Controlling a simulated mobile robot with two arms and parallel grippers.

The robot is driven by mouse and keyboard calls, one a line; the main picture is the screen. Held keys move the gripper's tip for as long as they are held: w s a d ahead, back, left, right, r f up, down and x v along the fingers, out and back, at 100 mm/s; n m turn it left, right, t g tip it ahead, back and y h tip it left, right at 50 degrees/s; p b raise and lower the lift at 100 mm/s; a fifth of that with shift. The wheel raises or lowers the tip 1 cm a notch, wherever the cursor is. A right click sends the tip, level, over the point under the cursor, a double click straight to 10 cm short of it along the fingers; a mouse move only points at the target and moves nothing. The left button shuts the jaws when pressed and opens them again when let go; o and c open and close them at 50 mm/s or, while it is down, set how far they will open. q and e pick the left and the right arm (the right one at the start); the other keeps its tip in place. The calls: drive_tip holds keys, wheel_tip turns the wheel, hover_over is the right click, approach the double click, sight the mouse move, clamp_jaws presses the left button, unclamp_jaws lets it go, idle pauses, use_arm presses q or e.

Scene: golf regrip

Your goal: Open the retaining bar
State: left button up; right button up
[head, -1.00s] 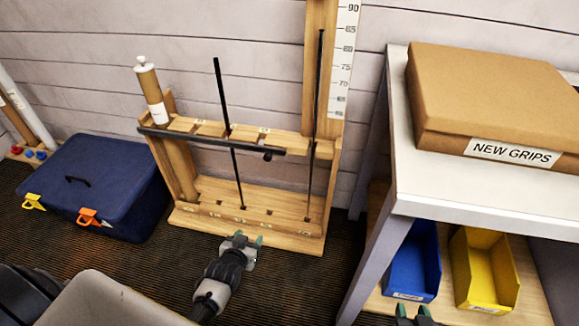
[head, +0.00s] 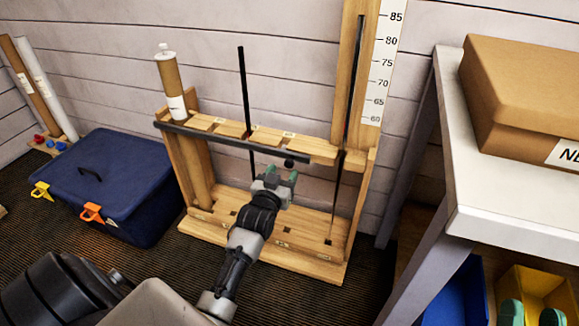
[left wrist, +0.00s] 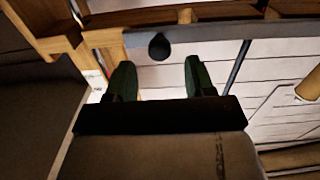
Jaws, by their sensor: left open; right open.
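The dark grey retaining bar (head: 225,139) runs along the front of the wooden rack's (head: 318,262) upper shelf and looks closed across its slots. A dark round knob (head: 289,163) sits near the bar's right end. My left gripper (head: 275,178) is open and empty just below and in front of that end. In the left wrist view the bar (left wrist: 215,34) crosses the top, and the knob (left wrist: 158,46) lies between and beyond the spread green fingertips (left wrist: 160,70), apart from them. My right gripper (head: 531,314) is open at the bottom right, in front of the yellow bin.
Two dark shafts (head: 244,85) and a capped brown tube (head: 170,80) stand in the rack. A blue case (head: 100,190) lies on the floor at left. A white table (head: 500,205) with a cardboard box (head: 525,90) stands at right, with blue and yellow bins (head: 540,285) below.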

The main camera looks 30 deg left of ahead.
sight(288, 165)
use_arm(q)
drive_tip(key=b+x, duration=0.1)
drive_tip(key=x, duration=0.2)
drive_tip(key=shift+w+f, duration=0.1)
drive_tip(key=shift+w, duration=0.1)
drive_tip(key=shift+x, duration=0.8)
use_arm(e)
drive_tip(key=shift+s+r+t+y, duration=0.4)
drive_tip(key=shift+s+r+t, duration=0.45)
drive_tip(key=shift+r+t, duration=0.25)
drive_tip(key=shift+s+r+t+y, duration=0.4)
drive_tip(key=shift+s+r+t, duration=0.45)
drive_tip(key=shift+t, duration=0.35)
use_arm(q)
clamp_jaws()
